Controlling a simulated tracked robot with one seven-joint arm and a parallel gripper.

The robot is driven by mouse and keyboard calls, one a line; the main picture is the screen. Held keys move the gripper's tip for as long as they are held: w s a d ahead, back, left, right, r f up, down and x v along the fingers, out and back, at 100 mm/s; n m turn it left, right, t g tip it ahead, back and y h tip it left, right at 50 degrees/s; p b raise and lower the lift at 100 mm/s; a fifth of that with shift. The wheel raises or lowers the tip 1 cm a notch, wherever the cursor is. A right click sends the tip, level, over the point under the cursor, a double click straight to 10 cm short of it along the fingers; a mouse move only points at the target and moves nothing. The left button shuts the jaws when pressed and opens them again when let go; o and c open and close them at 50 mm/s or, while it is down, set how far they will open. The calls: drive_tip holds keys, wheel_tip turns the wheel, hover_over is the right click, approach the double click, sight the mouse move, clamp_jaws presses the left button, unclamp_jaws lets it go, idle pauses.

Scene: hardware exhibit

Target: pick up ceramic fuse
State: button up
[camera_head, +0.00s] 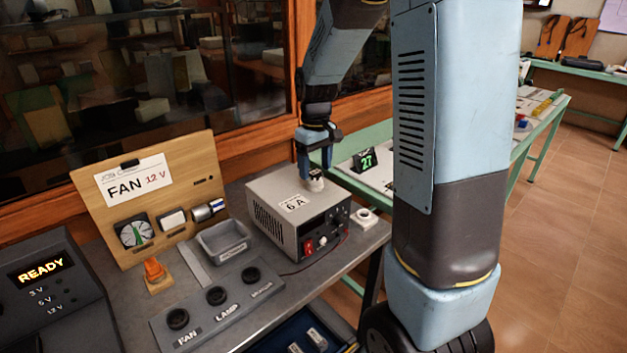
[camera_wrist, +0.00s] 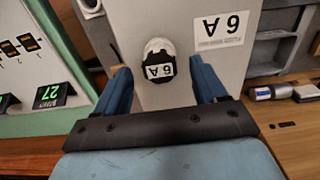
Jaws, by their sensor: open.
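The ceramic fuse (camera_wrist: 159,60) is a small white cylinder with a black band marked "6 A". It stands on top of the grey power supply box (camera_head: 275,205), beside a "6 A" label (camera_wrist: 222,29). My gripper (camera_head: 316,168) is open and points down over the box. In the wrist view the fuse lies between the two blue fingers (camera_wrist: 165,82), with a gap on each side. The fingers do not visibly touch it.
A white ring-shaped part (camera_head: 364,217) sits right of the box. A grey tray (camera_head: 222,241), a wooden FAN board (camera_head: 150,190) and a knob panel (camera_head: 218,300) stand to the left. A green-edged table (camera_head: 372,172) with a "27" display is behind. A glass cabinet rises at the back.

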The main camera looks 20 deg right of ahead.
sight(315, 172)
drive_tip(key=shift+f, duration=1.5)
drive_tip(key=c, duration=1.1)
drive_tip(key=shift+r, duration=0.15)
drive_tip(key=shift+r, duration=0.3)
wheel_tip(315, 172, up, 3)
drive_tip(key=shift+f, duration=0.2)
drive_tip(key=s+d+r, duration=0.1)
drive_tip(key=s+r, duration=0.2)
drive_tip(key=s, duration=0.1)
drive_tip(key=s+d+r, duration=0.2)
drive_tip(key=s+r, duration=0.1)
drive_tip(key=s, duration=0.1)
drive_tip(key=s+d+r, duration=0.2)
drive_tip(key=s+r, duration=0.1)
drive_tip(key=s, duration=0.2)
drive_tip(key=shift+d+r, duration=0.2)
drive_tip(key=shift+r, duration=0.1)
